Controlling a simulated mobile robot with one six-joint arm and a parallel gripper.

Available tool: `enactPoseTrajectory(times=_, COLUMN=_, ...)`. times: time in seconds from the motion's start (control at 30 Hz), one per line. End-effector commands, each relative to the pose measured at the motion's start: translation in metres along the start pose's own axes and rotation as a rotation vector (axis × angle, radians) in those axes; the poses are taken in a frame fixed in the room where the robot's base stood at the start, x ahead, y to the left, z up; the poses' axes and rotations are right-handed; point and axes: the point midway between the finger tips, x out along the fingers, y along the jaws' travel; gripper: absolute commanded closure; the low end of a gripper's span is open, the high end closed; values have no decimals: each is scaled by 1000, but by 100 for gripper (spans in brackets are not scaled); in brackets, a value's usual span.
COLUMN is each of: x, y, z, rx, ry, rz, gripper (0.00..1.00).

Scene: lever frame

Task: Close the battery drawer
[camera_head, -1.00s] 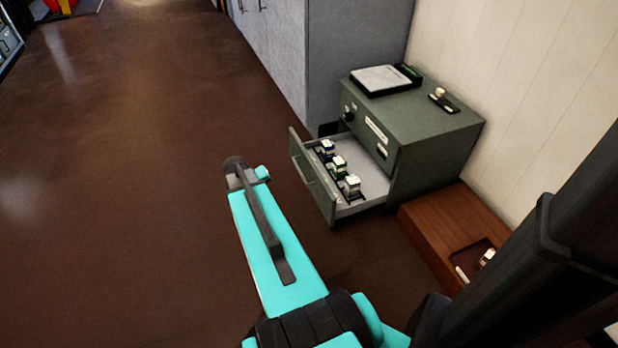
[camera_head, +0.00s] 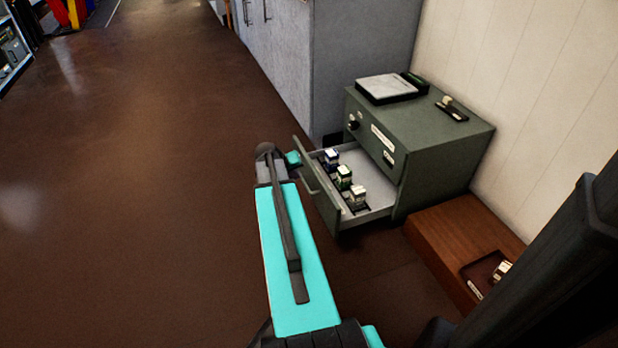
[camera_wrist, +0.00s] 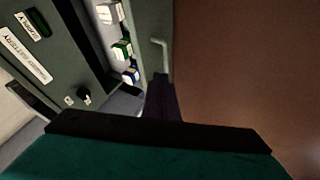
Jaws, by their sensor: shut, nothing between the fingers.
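The battery drawer (camera_head: 318,188) is pulled out of a grey-green cabinet (camera_head: 435,150), with several small battery-like blocks (camera_head: 343,178) in it. In the wrist view its front panel (camera_wrist: 152,22) and pale handle (camera_wrist: 163,52) show from close up. My gripper (camera_wrist: 160,82) is a dark shut shape at the lower end of the drawer front, near the handle. I cannot tell whether it touches the front. In the head view the end of my arm is just left of the drawer front, and the fingers are mostly hidden.
A brown wooden box (camera_head: 460,240) with a recess stands to the right of the drawer. Grey cupboards (camera_head: 290,60) stand behind the cabinet, and a pale wall (camera_head: 540,90) is on the right. The brown floor (camera_head: 130,200) at left is clear.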

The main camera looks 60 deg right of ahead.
Motion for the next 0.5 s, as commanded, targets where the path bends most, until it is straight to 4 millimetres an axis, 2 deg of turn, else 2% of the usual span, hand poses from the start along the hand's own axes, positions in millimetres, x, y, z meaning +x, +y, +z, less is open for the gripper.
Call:
enactPoseTrajectory(times=0.27, x=20, y=-1, z=0, rx=0, ry=-1, rz=0, gripper=100)
enactPoseTrajectory(times=0.5, x=53, y=-2, z=0, rx=-1, ry=-1, rz=0, gripper=100)
